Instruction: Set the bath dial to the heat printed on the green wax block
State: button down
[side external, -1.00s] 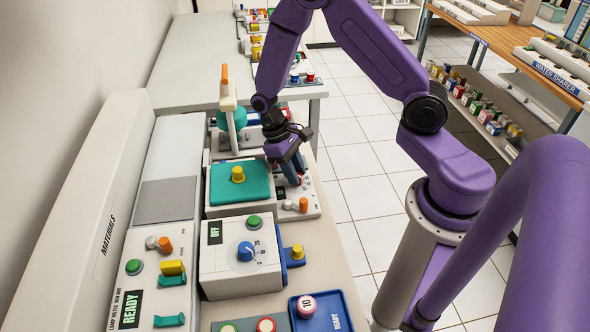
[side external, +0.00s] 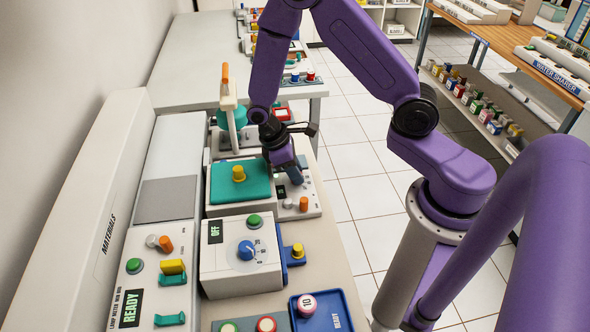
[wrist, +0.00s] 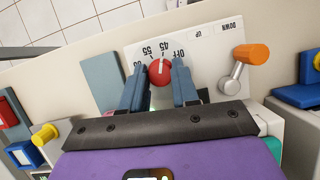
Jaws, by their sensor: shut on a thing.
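My gripper (wrist: 160,88) is shut on a red dial (wrist: 160,72), with one blue finger on each side of it. The dial sits on a white panel (wrist: 212,68) printed OFF, 55 and 45, with another mark partly hidden by a finger. The dial's white pointer line points up in the wrist view, between OFF and 55. In the side view my gripper (side external: 296,176) is down over this panel (side external: 311,197), beside the teal lid (side external: 222,188) with a yellow knob, and hides the dial. I cannot make out a green wax block with a printed number.
An orange-tipped lever (wrist: 252,54) stands beside the dial, near the words UP and DOWN. Nearer in the side view is a white box (side external: 220,262) with a blue dial (side external: 246,250) and an OFF display. A blue tray (side external: 335,303) holds a ball marked 10.

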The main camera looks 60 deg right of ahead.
jog(key=shift+w, duration=0.1)
jog(key=c, duration=0.8)
grip_release()
jog(key=shift+c, duration=0.2)
jog(key=v, duration=1.7)
jog(key=shift+r, duration=0.3)
